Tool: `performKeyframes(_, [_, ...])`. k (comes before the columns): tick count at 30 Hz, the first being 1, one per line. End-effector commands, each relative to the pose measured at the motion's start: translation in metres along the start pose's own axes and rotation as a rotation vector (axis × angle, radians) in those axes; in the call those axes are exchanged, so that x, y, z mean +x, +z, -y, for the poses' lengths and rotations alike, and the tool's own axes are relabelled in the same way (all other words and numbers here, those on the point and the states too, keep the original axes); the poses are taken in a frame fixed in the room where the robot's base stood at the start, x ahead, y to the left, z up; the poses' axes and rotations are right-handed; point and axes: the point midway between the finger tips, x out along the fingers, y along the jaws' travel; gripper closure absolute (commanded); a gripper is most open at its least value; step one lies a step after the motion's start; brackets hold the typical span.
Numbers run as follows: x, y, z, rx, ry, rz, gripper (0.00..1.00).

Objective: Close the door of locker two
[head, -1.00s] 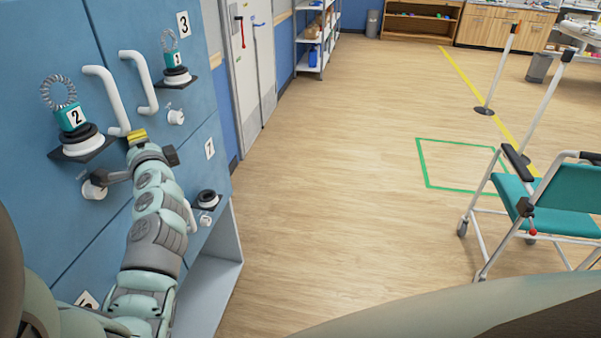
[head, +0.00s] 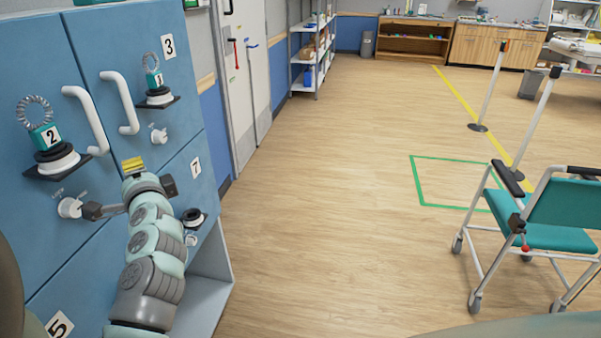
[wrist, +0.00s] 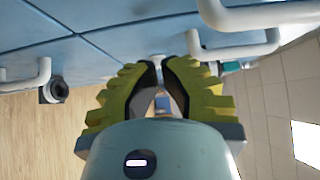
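The door of locker two (head: 25,95) is at the left in the head view, beside the number 2 tag (head: 52,135). It has a white bar handle (head: 88,118) and a round white knob (head: 70,207). The door looks about flush with its neighbours; a small gap cannot be ruled out. My gripper (head: 133,164) is right of the knob, close to the locker front. In the wrist view its yellow ribbed fingers (wrist: 158,65) converge near the blue fronts, with a narrow gap between them. Nothing is clearly held. Contact with the door cannot be told.
The neighbouring locker has a white handle (head: 122,103) and a small shelf (head: 158,101). A lower shelf with a dark ring (head: 194,217) is right of my arm. A teal wheeled chair (head: 555,220) stands at the right. The middle floor (head: 320,220) is clear.

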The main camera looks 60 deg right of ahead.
Motion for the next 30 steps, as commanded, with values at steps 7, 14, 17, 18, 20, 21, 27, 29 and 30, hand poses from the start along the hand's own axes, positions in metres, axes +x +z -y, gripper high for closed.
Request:
performKeyframes(7, [-0.035, -0.003, -0.003, -0.002, 0.002, -0.010, 1.00])
performKeyframes(14, [-0.058, -0.002, -0.002, -0.003, 0.001, -0.010, 1.00])
performKeyframes(17, [-0.062, -0.002, -0.001, -0.002, 0.000, -0.011, 1.00])
performKeyframes(18, [-0.064, -0.002, -0.001, -0.002, 0.001, -0.011, 1.00])
performKeyframes(20, [-0.065, -0.002, -0.001, -0.002, 0.001, -0.011, 1.00])
performKeyframes(21, [-0.065, -0.002, 0.000, -0.002, 0.001, -0.010, 1.00])
performKeyframes(27, [-0.062, -0.003, 0.000, -0.027, 0.001, -0.042, 1.00])
performKeyframes(29, [-0.060, -0.005, 0.000, -0.056, -0.001, -0.078, 1.00])
performKeyframes(30, [-0.059, -0.007, 0.000, -0.085, -0.004, -0.112, 1.00])
